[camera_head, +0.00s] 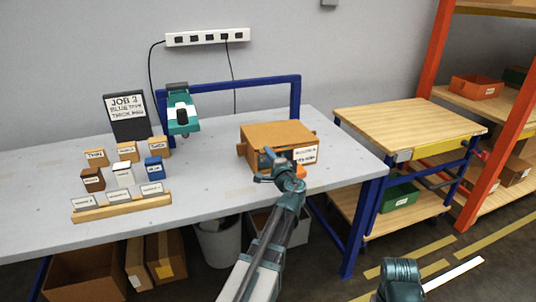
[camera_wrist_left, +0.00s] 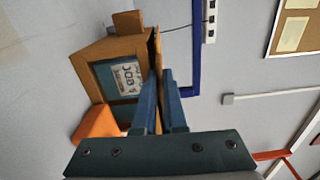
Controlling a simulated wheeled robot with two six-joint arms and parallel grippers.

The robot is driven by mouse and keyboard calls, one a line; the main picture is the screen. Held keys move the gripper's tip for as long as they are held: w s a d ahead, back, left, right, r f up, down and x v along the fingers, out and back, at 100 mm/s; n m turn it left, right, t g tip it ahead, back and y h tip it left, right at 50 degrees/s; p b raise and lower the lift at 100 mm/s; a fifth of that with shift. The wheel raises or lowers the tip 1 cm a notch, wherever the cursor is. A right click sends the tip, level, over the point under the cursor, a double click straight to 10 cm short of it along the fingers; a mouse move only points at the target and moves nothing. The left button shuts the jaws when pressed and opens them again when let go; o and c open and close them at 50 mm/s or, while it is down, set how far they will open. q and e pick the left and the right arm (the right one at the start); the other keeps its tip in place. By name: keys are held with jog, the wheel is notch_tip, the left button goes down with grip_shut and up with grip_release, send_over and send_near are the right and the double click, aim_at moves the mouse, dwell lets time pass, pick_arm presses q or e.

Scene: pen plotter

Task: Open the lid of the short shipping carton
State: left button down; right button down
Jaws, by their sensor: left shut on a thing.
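The short shipping carton (camera_head: 254,153) is a brown box with a white label on its front, standing on the grey table near its right end. Its lid (camera_head: 280,133) is the flat brown top panel. My left gripper (camera_head: 270,170) is at the carton's front upper edge. In the left wrist view, its blue fingers (camera_wrist_left: 160,102) are shut on the thin brown lid edge (camera_wrist_left: 154,58). The carton (camera_wrist_left: 92,50) lies on the left there, with a printed label. The lid looks close to the box; I cannot tell whether it is raised.
A teal device (camera_head: 182,113) and several small labelled blocks (camera_head: 123,174) stand left on the table (camera_head: 215,175). A blue frame (camera_head: 296,95) rises behind. An orange object (camera_head: 301,171) is beside the gripper. A wooden-topped cart (camera_head: 400,118) stands right. Space above the carton is clear.

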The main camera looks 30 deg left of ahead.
pick_arm(q)
jog(key=w+d+r+m+p, duration=0.2)
jog(key=w+r+m+p, duration=0.15)
jog(key=r+p, duration=0.4)
jog(key=w+d+r+m+p, duration=0.2)
jog(key=r+m+p, duration=0.3)
jog(key=r+p, duration=0.25)
jog(key=w+d+r+m+p, duration=0.5)
jog(key=w+d+m, duration=0.4)
jog(key=w+d, duration=0.2)
jog(key=shift+w+r, duration=0.45)
jog(key=shift+w, duration=0.1)
jog(key=shift+d+m, duration=0.1)
jog(key=shift+m, duration=0.15)
jog(key=c, duration=1)
grip_release()
